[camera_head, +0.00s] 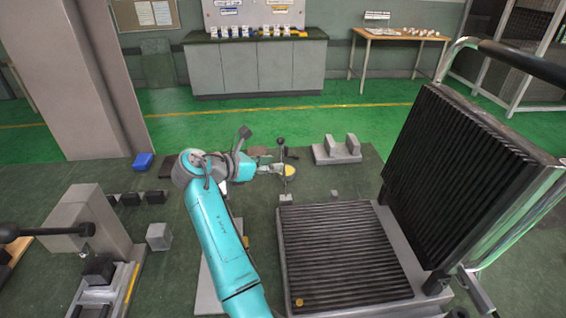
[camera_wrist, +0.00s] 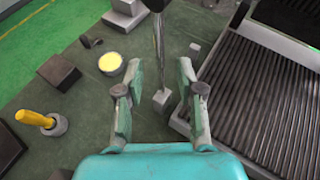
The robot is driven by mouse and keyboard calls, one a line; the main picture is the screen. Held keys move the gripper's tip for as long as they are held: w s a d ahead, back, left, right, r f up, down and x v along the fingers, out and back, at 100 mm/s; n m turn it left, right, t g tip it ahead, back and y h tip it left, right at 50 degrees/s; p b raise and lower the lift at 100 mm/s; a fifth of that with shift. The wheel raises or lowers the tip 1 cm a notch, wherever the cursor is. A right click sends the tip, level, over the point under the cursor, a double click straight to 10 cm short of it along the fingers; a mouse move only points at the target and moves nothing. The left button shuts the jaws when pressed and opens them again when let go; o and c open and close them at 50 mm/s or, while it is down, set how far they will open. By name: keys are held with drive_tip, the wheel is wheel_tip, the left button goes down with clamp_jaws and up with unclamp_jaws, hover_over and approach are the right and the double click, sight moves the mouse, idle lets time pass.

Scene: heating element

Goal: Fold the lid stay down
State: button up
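A thin dark upright rod with a black ball knob (camera_head: 281,142), which looks like the lid stay, stands beside the ribbed machine. In the wrist view the rod (camera_wrist: 158,45) rises from a small grey block (camera_wrist: 161,98). My gripper (camera_head: 272,163) is at the rod. In the wrist view my gripper (camera_wrist: 160,72) is open, with one finger on each side of the rod's line and gaps visible. I cannot tell how deep the rod is between them. The ribbed lid (camera_head: 455,170) stands raised above the ribbed lower plate (camera_head: 340,250).
A yellow-topped round item (camera_wrist: 110,63) and a dark block (camera_wrist: 58,72) lie left of my gripper. A yellow-handled tool (camera_wrist: 38,120) stands farther left. A grey fixture (camera_head: 337,151) stands beyond the rod. A lever press (camera_head: 90,225) is at the left.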

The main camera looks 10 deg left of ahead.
drive_tip(key=shift+x, duration=2.5)
clamp_jaws()
